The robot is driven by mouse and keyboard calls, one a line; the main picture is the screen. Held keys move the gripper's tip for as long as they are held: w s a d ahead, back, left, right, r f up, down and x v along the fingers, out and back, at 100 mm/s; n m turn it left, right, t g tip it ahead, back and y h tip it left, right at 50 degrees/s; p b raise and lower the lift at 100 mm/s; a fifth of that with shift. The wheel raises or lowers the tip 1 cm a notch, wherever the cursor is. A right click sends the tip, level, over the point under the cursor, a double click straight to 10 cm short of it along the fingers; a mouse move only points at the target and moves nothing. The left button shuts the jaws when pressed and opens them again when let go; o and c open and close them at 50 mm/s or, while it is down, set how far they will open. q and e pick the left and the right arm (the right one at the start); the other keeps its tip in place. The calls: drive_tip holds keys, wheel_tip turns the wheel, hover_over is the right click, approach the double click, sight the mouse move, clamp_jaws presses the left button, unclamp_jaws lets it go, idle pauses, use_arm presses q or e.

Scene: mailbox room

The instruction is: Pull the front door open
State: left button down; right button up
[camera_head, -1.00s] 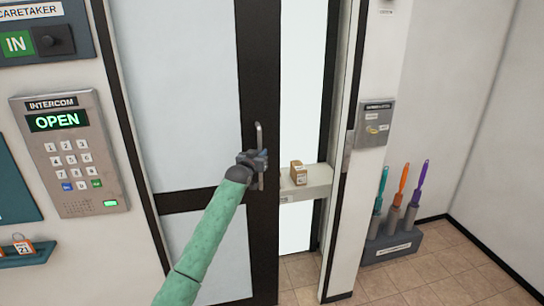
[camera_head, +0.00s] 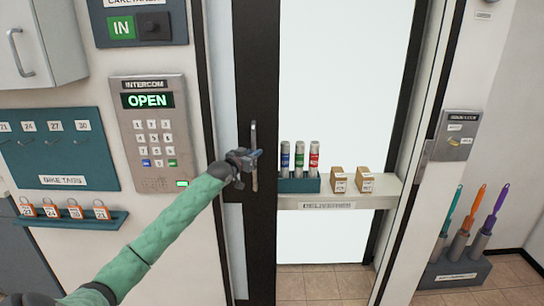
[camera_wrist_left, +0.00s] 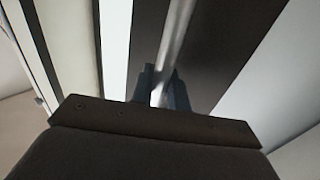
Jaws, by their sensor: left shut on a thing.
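My left gripper (camera_head: 252,160) is shut on the handle. In the left wrist view the handle bar (camera_wrist_left: 178,40) runs up from between the fingers of my left gripper (camera_wrist_left: 160,92). My right gripper is not in view.
Left on the wall are an intercom (camera_head: 150,130) reading OPEN and a bike tags board (camera_head: 60,150). An umbrella stand (camera_head: 455,273) is at right.

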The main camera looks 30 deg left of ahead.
use_arm(q)
drive_tip(key=shift+s+a+r, duration=0.1)
drive_tip(key=shift+s+a, duration=0.3)
drive_tip(key=shift+a, duration=0.2)
drive_tip(key=shift+s+a+r, duration=0.1)
drive_tip(key=shift+s+a, duration=0.25)
drive_tip(key=shift+a, duration=0.2)
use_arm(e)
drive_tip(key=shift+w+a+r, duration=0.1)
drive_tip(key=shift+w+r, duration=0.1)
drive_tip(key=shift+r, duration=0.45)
use_arm(q)
drive_tip(key=shift+s+a, duration=0.1)
drive_tip(key=shift+a, duration=0.1)
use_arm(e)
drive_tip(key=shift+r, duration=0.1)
use_arm(q)
drive_tip(key=c, duration=1.4)
unclamp_jaws()
drive_tip(key=shift+c, duration=0.2)
drive_tip(key=shift+f, duration=0.1)
